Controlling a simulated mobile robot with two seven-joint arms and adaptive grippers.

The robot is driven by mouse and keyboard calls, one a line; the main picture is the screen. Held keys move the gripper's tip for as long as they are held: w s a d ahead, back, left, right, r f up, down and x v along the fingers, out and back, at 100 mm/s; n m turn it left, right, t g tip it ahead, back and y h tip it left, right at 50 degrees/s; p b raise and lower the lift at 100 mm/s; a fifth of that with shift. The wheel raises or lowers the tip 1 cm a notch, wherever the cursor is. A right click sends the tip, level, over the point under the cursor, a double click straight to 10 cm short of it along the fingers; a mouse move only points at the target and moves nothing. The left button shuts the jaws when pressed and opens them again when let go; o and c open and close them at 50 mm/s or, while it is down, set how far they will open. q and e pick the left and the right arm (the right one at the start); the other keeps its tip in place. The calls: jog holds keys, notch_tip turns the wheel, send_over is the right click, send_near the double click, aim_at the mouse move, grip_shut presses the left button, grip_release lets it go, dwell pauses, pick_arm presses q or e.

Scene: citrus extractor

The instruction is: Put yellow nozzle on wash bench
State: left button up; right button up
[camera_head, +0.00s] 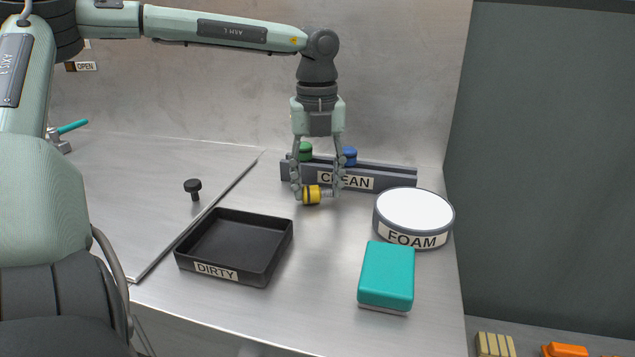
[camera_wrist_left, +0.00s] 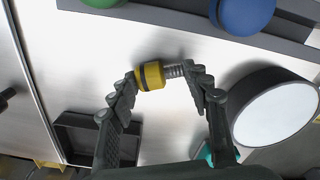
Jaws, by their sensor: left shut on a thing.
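The yellow nozzle (camera_head: 312,195) lies sideways between the fingers of my left gripper (camera_head: 318,196), with a dark band and a metal threaded end. It also shows in the left wrist view (camera_wrist_left: 152,75), with one fingertip at its yellow end and the other at its threaded end (camera_wrist_left: 174,71). The gripper is shut on it, pointing down, just in front of the CLEAN rack. The wash bench (camera_head: 325,285) is the bright metal surface below. I cannot tell whether the nozzle touches the bench. My right gripper is not in view.
The CLEAN rack (camera_head: 401,180) holds a green piece (camera_head: 305,151) and a blue piece (camera_head: 349,156). A black DIRTY tray (camera_head: 268,270), a round FOAM container (camera_head: 430,235) and a teal block (camera_head: 386,273) stand on the bench. A black knob (camera_head: 193,186) is at left. Bench between tray and block is clear.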

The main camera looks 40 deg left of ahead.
aim_at(317, 187)
pick_arm(q)
jog(key=o, duration=1)
jog(key=shift+o, duration=1.3)
jog(key=shift+r+p, duration=0.25)
jog(key=shift+p, duration=0.05)
notch_tip(317, 187, up, 12)
jog(key=shift+b, duration=0.3)
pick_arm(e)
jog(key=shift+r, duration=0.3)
pick_arm(q)
jog(key=shift+f, duration=0.1)
